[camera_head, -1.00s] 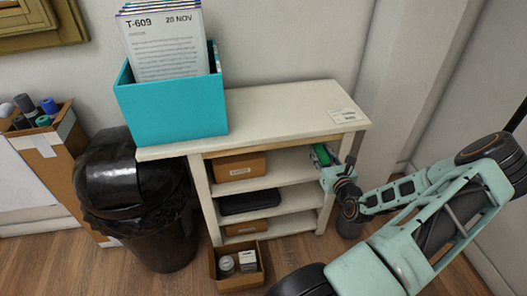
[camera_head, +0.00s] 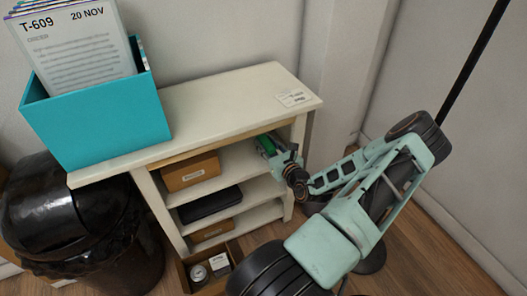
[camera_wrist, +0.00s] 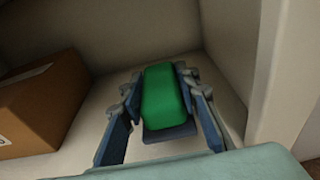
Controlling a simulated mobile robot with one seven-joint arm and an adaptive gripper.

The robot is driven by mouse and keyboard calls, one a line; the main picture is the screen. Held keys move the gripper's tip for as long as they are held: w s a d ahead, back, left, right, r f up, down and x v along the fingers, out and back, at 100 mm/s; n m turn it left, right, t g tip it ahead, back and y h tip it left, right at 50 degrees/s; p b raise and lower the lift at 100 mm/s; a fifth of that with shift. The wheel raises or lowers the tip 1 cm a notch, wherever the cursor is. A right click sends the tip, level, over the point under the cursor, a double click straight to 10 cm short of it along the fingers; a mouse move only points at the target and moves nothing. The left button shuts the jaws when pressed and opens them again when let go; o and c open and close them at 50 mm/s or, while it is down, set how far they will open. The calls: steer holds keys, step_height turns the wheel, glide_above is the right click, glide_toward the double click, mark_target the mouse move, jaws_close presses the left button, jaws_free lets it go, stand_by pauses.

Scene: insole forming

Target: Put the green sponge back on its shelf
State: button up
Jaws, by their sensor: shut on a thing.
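The green sponge (camera_wrist: 164,95) lies lengthwise between the two fingers of my gripper (camera_wrist: 164,108) in the wrist view. My gripper is shut on it. In the head view the sponge (camera_head: 266,146) shows as a small green patch inside the top compartment of the white shelf unit (camera_head: 300,112), at its right end. My gripper (camera_head: 268,148) reaches into that compartment from the right front. The sponge is over or on the shelf board (camera_wrist: 110,95); whether it touches the board I cannot tell.
A cardboard box (camera_head: 190,171) stands left in the same compartment, apart from my gripper. The unit's right side wall (camera_wrist: 278,75) is close on the right. A black case (camera_head: 210,204) lies one shelf lower. An open box (camera_head: 208,268) stands on the floor in front.

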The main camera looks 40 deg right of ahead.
steer(key=shift+f+b, duration=0.5)
steer(key=shift+f, duration=1.05)
steer(key=shift+f, duration=0.2)
steer(key=o, duration=1.1)
steer(key=shift+o, duration=0.2)
steer(key=shift+r, duration=0.2)
steer(key=shift+s+a+r, duration=0.1)
steer(key=shift+s, duration=0.2)
steer(key=p+v, duration=0.3)
steer(key=v, duration=0.8)
